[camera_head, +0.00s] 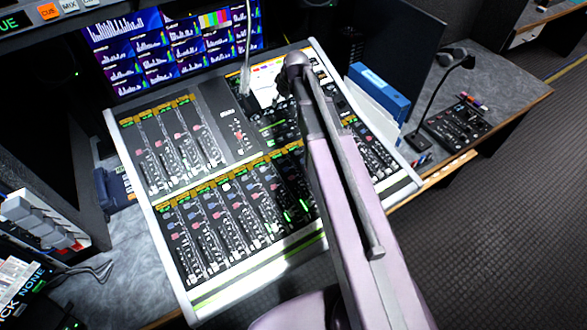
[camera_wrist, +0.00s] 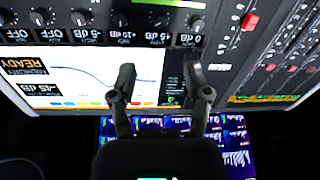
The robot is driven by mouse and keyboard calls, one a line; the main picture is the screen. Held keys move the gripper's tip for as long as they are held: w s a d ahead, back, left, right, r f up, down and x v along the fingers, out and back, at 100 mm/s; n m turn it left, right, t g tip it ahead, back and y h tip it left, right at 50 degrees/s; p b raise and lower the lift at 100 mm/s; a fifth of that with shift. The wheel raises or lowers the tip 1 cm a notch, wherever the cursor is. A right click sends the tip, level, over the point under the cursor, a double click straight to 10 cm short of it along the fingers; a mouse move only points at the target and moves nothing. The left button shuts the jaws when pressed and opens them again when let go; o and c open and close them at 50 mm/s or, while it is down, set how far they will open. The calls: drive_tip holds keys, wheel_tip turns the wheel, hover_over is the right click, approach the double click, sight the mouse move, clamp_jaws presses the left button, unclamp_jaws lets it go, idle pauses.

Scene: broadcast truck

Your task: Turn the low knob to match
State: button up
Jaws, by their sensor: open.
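A row of dark round knobs runs along the top of the wrist view, above a bright screen. The knob at the right end of the row (camera_wrist: 197,23) lies just above my right fingertip; another knob (camera_wrist: 158,19) is to its left. Labels under the knobs appear upside down, some reading OFF, and I cannot tell which knob is the low one. My gripper (camera_wrist: 159,70) is open and empty, its fingers over the screen's right side, apart from the knobs in the picture. In the head view my arm hides part of the mixing console (camera_head: 232,161).
The console screen (camera_wrist: 80,75) lies below the knobs. Monitors (camera_head: 160,45) stand behind the console. A blue box (camera_head: 380,88), a desk microphone (camera_head: 440,95) and a small control box (camera_head: 457,124) are to the right.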

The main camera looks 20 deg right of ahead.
drive_tip(key=s+f+m+g+b, duration=0.1)
drive_tip(key=s+f+b, duration=0.2)
drive_tip(key=s, duration=0.4)
drive_tip(key=s+a+f+m+g+h+b, duration=0.1)
drive_tip(key=s+f+m+b, duration=0.1)
drive_tip(key=s+f+b, duration=0.2)
drive_tip(key=s+a+f+m+g+h+b, duration=0.1)
drive_tip(key=s+f+b, duration=0.2)
drive_tip(key=s, duration=0.6)
drive_tip(key=shift+s+f+m+g+b, duration=0.3)
drive_tip(key=shift+f, duration=0.4)
drive_tip(key=shift+s+f+b, duration=0.35)
drive_tip(key=shift+s, duration=0.45)
idle(2.8)
drive_tip(key=shift+c, duration=0.4)
